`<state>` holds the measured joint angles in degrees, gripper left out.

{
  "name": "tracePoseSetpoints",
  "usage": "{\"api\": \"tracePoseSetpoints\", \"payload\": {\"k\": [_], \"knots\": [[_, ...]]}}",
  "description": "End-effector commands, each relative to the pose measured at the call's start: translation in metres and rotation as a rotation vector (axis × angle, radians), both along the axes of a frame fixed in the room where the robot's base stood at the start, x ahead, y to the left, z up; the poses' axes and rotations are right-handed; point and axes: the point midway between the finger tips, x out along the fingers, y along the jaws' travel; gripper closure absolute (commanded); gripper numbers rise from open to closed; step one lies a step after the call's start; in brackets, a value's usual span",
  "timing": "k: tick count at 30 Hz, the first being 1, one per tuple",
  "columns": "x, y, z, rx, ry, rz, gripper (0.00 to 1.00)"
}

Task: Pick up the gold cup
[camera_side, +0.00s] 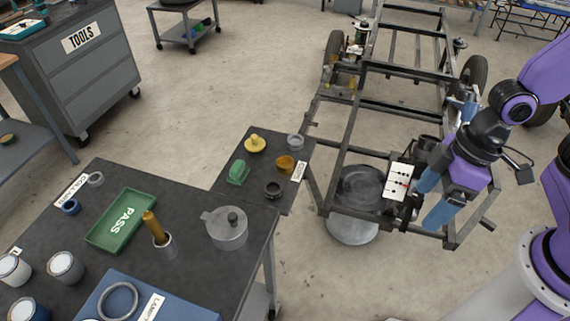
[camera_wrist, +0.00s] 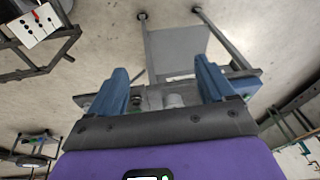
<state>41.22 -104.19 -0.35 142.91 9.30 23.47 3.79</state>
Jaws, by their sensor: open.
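A small gold cup (camera_side: 285,164) stands on the small dark table in the side view, between a grey cup and a dark cup. A yellow knobbed piece (camera_side: 255,144) is to its left. My gripper (camera_side: 432,198) has blue fingers and is off to the right of that table, over the metal frame and well apart from the cup. In the wrist view my gripper (camera_wrist: 160,70) has its two fingers wide apart, with nothing held between them. I cannot make out the gold cup in the wrist view.
A green block (camera_side: 237,173), a grey cup (camera_side: 295,142) and a dark cup (camera_side: 272,189) share the small table. A white panel (camera_side: 397,181) on the metal frame is close to my gripper.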

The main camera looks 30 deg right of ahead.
Motion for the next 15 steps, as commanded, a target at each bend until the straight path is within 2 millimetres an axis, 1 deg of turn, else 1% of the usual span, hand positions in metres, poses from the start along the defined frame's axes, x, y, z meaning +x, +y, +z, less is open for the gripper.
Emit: {"api": "tracePoseSetpoints", "payload": {"k": [1, 3, 6, 10, 12, 15], "knots": [[0.009, 0.013, -0.012, 0.024, -0.004, -0.043, 0.18], [0.023, 0.031, -0.025, 0.072, -0.024, -0.107, 0.18], [0.044, 0.052, -0.044, 0.132, -0.063, -0.201, 0.18], [0.073, 0.072, -0.067, 0.202, -0.136, -0.323, 0.18], [0.089, 0.078, -0.079, 0.234, -0.184, -0.387, 0.18], [0.111, 0.083, -0.095, 0.275, -0.266, -0.468, 0.18]]}}
